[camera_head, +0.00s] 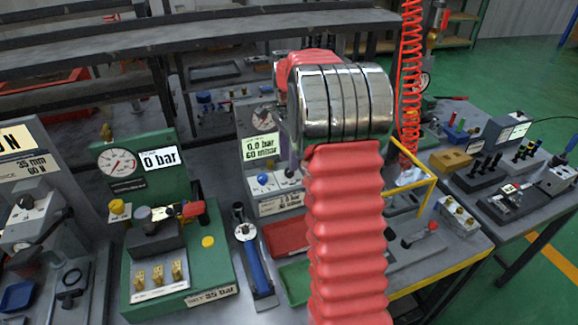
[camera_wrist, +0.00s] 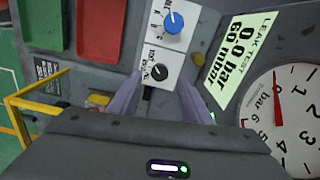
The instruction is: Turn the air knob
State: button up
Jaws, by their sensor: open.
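In the wrist view, a white panel carries a blue knob (camera_wrist: 173,22) and a smaller black knob (camera_wrist: 159,72). Lettering beside the black knob is too small to read surely, so I cannot tell which is the air knob. My gripper (camera_wrist: 160,78) is open. Its two fingers stand apart, one on each side of the black knob in the picture; I see no contact, and their height above it is unclear. In the head view the blue knob (camera_head: 263,179) shows below the leak test display (camera_head: 262,147).
A round gauge (camera_wrist: 285,110) and the leak test label sit right of the knobs in the wrist view. A red tray (camera_wrist: 100,28) and a yellow frame (camera_wrist: 30,105) lie left. In the head view, a green valve block (camera_head: 185,265) stands left and a blue-handled tool (camera_head: 255,262) lies nearby.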

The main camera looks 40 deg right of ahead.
aim_at(289, 174)
jog(key=shift+f, duration=2.1)
jog(key=c, duration=1.1)
